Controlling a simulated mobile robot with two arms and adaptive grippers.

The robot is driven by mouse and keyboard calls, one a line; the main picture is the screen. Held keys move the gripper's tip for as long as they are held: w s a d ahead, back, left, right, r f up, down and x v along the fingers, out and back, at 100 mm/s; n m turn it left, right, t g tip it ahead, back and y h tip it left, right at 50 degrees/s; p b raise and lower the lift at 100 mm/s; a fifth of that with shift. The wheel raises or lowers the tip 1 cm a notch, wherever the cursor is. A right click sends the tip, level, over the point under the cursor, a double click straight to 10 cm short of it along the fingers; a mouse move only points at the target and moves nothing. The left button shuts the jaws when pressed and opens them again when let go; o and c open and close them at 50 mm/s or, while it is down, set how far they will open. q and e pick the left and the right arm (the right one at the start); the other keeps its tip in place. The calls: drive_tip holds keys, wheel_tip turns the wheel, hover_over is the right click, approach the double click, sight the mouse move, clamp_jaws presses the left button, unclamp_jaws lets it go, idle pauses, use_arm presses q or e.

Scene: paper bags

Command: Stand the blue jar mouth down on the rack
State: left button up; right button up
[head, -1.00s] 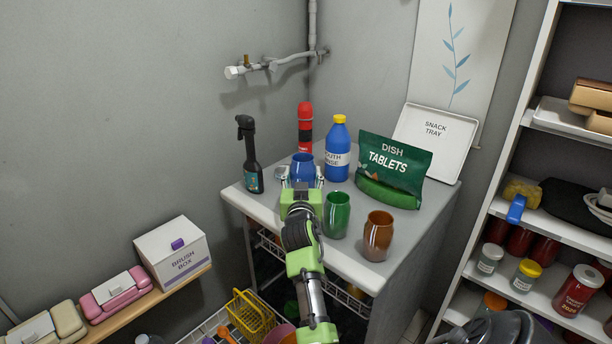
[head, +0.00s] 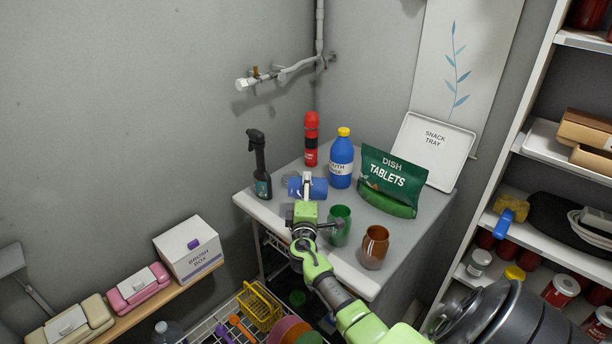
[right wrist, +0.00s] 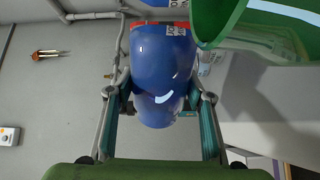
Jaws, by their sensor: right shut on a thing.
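The blue jar (head: 320,188) is held tilted on its side over the left part of the grey table (head: 270,208). I cannot tell which way its mouth points. My right gripper (head: 307,187) is shut on it and hides its middle in the head view. In the right wrist view the jar (right wrist: 162,65) fills the space between the two fingers (right wrist: 160,105). A white wire rack (head: 207,328) lies low at the bottom, partly covered by a yellow basket and bowls. My left gripper is not in view.
A green jar (head: 340,225) and a brown jar (head: 374,248) stand close to the right of my gripper. A spray bottle (head: 260,180), red flask (head: 311,140), blue bottle (head: 342,162) and tablets bag (head: 393,180) stand around it. A yellow basket (head: 259,308) is below.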

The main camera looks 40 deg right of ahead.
drive_tip(key=shift+r+n, duration=0.25)
drive_tip(key=shift+n, duration=0.55)
drive_tip(key=shift+f+n+p, duration=0.1)
drive_tip(key=shift+n+p, duration=0.25)
drive_tip(key=shift+n, duration=0.55)
drive_tip(key=n+p, duration=0.1)
drive_tip(key=n, duration=0.4)
drive_tip(key=shift+f+p, duration=0.1)
drive_tip(key=shift+p, duration=0.3)
drive_tip(key=n+p, duration=0.1)
drive_tip(key=n, duration=0.2)
drive_tip(key=n+p, duration=0.1)
drive_tip(key=n, duration=0.3)
drive_tip(key=shift+s+d+p, duration=0.1)
drive_tip(key=shift+d+p, duration=0.1)
drive_tip(key=shift+p, duration=0.2)
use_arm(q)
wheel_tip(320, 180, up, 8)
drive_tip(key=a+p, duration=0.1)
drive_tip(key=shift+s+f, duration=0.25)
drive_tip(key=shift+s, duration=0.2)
use_arm(e)
drive_tip(key=n, duration=0.3)
drive_tip(key=shift+s+f, duration=0.1)
drive_tip(key=shift+f, duration=0.2)
